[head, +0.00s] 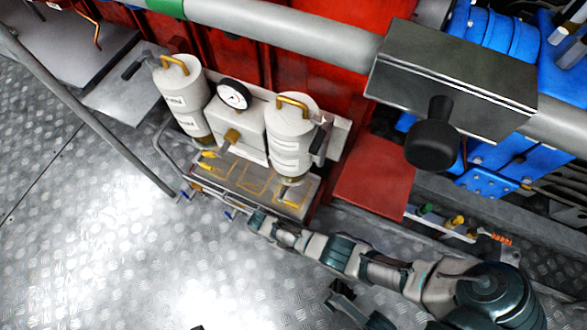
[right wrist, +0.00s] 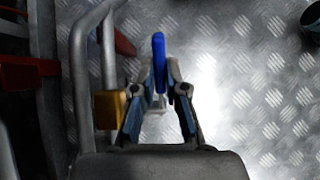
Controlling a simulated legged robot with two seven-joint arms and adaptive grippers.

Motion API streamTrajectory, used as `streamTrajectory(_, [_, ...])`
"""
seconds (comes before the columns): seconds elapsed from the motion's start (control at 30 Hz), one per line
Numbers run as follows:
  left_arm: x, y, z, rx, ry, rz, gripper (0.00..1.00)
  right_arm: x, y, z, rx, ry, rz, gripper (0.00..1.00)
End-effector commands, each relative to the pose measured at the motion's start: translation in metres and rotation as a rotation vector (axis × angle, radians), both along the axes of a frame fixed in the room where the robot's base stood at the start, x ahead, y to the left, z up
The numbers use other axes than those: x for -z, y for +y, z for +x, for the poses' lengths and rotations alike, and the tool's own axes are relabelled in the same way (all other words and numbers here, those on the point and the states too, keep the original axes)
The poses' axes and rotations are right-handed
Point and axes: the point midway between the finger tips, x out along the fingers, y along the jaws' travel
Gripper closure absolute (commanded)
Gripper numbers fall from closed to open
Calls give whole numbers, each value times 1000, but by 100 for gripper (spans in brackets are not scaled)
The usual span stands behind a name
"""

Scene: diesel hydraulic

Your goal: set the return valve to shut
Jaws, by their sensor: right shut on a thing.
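A small valve with a blue lever (right wrist: 158,55) shows in the right wrist view, with the lever between my right gripper's fingertips. My right gripper (right wrist: 160,76) is shut on this blue lever. In the head view my right arm reaches in from the lower right, and its gripper (head: 244,213) is at the lower front edge of the filter unit. A blue lever (head: 230,214) shows there beside the fingertips, and another blue lever (head: 188,194) sits further left. No label shows which one is the return valve. My left gripper is not clearly in view.
Two white canisters (head: 291,140) with yellow handles flank a gauge (head: 233,95). A grey tube frame (head: 165,150) runs beside the unit. In the right wrist view, a yellow block (right wrist: 109,110) is close to the left finger. Bare tread-plate floor (head: 110,240) lies left.

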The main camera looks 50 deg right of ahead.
Motion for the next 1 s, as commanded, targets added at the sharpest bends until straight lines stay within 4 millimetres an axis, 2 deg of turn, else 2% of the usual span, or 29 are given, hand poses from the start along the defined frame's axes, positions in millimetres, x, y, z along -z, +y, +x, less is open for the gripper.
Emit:
streamTrajectory(0.03, [0,0,0,0,-1,0,100,-2,3,9,-2,-27,9,100])
streamTrajectory(0.07, [0,0,0,0,-1,0,100,-2,3,9,-2,-27,9,100])
streamTrajectory(0.1, [-1,0,0,0,-1,0,100,-2,3,9,-2,-27,9,86])
streamTrajectory(0.2, [-1,0,0,0,-2,-1,100,-2,3,8,-2,-26,8,62])
streamTrajectory(0.47, [0,0,0,0,0,0,100,-1,2,5,-1,-16,5,62])
streamTrajectory(0.6, [-2,0,-4,1,-3,1,100,-7,3,9,-1,-16,5,62])
streamTrajectory(0.77, [-2,0,-4,1,-3,1,100,-30,9,26,-1,-20,7,62])
streamTrajectory(1.0, [-2,0,-4,0,-4,0,100,-73,20,56,-2,-19,6,62])
